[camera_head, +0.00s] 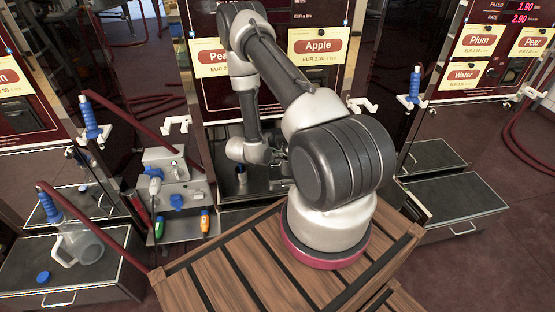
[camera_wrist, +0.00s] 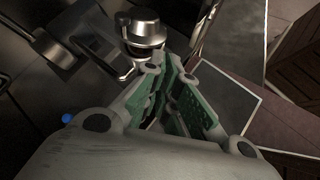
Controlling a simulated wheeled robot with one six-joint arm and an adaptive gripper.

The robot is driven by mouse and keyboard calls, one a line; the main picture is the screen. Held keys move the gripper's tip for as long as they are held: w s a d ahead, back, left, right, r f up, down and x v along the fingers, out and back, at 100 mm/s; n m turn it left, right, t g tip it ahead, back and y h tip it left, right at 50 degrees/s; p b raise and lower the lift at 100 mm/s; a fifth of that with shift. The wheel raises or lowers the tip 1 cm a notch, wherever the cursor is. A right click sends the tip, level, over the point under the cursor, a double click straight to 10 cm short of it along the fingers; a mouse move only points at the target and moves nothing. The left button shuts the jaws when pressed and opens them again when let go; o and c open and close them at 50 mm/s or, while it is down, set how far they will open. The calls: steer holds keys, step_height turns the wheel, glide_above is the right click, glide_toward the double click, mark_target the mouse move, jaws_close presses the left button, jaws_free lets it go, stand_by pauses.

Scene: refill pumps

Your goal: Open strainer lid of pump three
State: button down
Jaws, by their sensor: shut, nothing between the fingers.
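A round metal fitting with a broad cap, likely the strainer (camera_wrist: 142,32), stands just beyond my fingertips in the wrist view. Its cap looks to be in place, and whether a fingertip touches it I cannot tell. My gripper (camera_wrist: 172,72) has green inner pads; it is shut and empty. In the head view my arm reaches to the middle pump (camera_head: 320,82) with the Apple sign, and my gripper is mostly hidden behind the arm. No number showing marks which pump is three.
A socket panel (camera_head: 178,197) with coloured plugs stands left of my arm. A blue-handled nozzle (camera_head: 90,118) hangs farther left. A clear jug (camera_head: 80,245) and a blue cap (camera_head: 43,277) rest on the left cabinet. The right cabinet (camera_head: 455,197) has a clear top.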

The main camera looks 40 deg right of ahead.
steer(key=s+d+f+m+g+y, duration=0.1)
steer(key=s+d+f+m+g, duration=0.15)
steer(key=s+d, duration=0.35)
steer(key=s+d+f+m+g+y, duration=0.1)
steer(key=s+d+f+m+g, duration=0.2)
steer(key=s, duration=0.5)
steer(key=s+a+f+n+g+y, duration=0.1)
steer(key=s+a+f+y, duration=0.25)
steer(key=s, duration=0.25)
steer(key=s+a+f+n+y, duration=0.1)
steer(key=s+a+f+y, duration=0.15)
steer(key=s+y, duration=0.3)
steer(key=w+a+n+t+y, duration=0.3)
steer(key=w+n+t, duration=0.2)
steer(key=w+t, duration=0.35)
steer(key=w+d+r+n+t+h, duration=0.3)
steer(key=w+d+r+n+t, duration=0.35)
steer(key=w+n, duration=0.3)
steer(key=w+d+f, duration=0.1)
steer(key=w+f, duration=0.1)
steer(key=w, duration=0.7)
steer(key=shift+d+f, duration=0.15)
steer(key=shift+f, duration=0.25)
